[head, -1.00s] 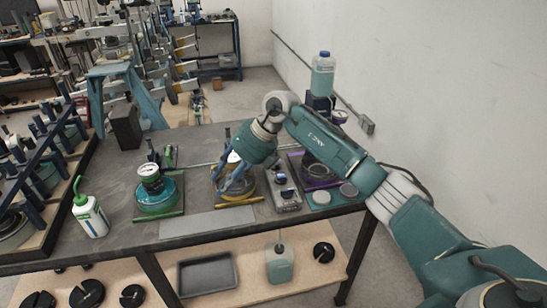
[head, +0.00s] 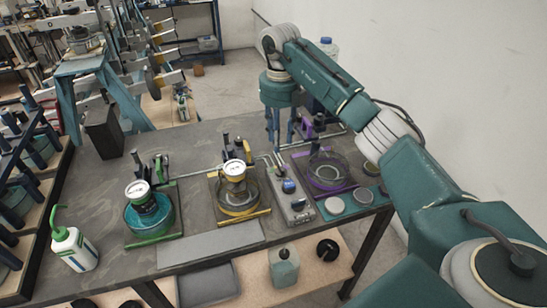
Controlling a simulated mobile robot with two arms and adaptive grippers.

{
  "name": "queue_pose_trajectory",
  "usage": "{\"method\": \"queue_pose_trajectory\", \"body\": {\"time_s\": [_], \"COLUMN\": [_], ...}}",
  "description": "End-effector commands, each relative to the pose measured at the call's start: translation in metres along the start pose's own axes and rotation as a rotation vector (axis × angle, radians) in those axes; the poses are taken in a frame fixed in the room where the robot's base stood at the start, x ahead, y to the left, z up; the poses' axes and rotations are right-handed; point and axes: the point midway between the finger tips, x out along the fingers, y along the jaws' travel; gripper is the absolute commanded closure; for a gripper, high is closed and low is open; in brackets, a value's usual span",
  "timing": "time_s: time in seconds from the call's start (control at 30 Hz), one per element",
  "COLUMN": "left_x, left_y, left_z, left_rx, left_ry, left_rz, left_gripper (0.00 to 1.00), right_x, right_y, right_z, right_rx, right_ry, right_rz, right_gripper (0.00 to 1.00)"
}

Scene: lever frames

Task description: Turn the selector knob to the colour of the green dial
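The grey selector box (head: 297,208) stands on the bench between the yellow and purple stations. Its blue knob (head: 289,186) is on top; its pointing direction is too small to read. A white-faced dial (head: 138,190) stands over a teal-filled bowl (head: 152,222) on the green-edged tray at left. Another white-faced dial (head: 234,170) sits at the yellow-edged bowl. My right gripper (head: 280,138) points down behind the selector box, apart from the knob, with its fingers spread and nothing between them. My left gripper is out of view.
A white squeeze bottle (head: 75,249) stands at the bench's left front. A bare grey plate (head: 210,243) lies along the front edge. The wall is at right.

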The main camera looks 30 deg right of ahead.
Motion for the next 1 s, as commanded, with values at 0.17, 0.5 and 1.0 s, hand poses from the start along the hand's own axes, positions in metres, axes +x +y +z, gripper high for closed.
{"method": "queue_pose_trajectory", "body": {"time_s": [0.17,0.5,1.0], "left_x": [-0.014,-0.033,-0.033], "left_y": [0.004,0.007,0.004], "left_z": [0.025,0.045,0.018], "left_rx": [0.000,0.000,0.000], "left_ry": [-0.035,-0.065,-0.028], "left_rz": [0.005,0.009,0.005], "left_gripper": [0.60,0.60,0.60], "right_x": [0.028,0.086,0.101], "right_y": [0.000,0.001,0.001], "right_z": [-0.001,-0.001,0.000], "right_rx": [0.000,-0.001,-0.002], "right_ry": [0.005,0.003,-0.001], "right_rz": [0.000,0.002,0.002], "right_gripper": [0.65,0.65,0.73]}}
